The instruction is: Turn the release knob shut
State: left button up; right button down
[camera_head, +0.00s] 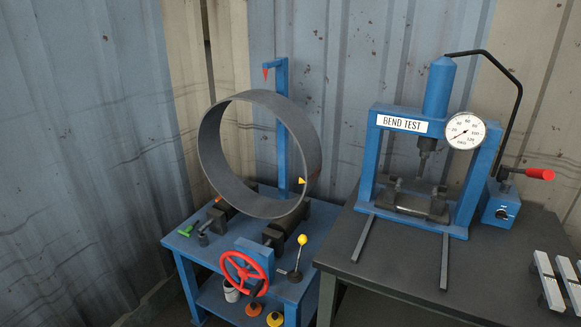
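The blue bend-test press (463,190) stands on the dark table at the right. A small blue pump box (492,207) sits at its right side, with a round black knob (503,213) on its front face. This looks like the release knob; a small light mark shows on it, but I cannot tell whether it is open or shut. A pump lever with a red grip (540,174) sticks out to the right above the box. A black hose (515,85) arches down behind it. Neither of my grippers is in view.
The dark table (385,258) has free room in front of the press, between two grey rails and beyond. Pale metal bars (548,282) lie at its right edge. A blue stand with a large grey ring (213,150) and a red handwheel (244,270) stands left.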

aim_at(502, 214)
jog(key=z, duration=1.45)
jog(key=i+l, duration=0.4)
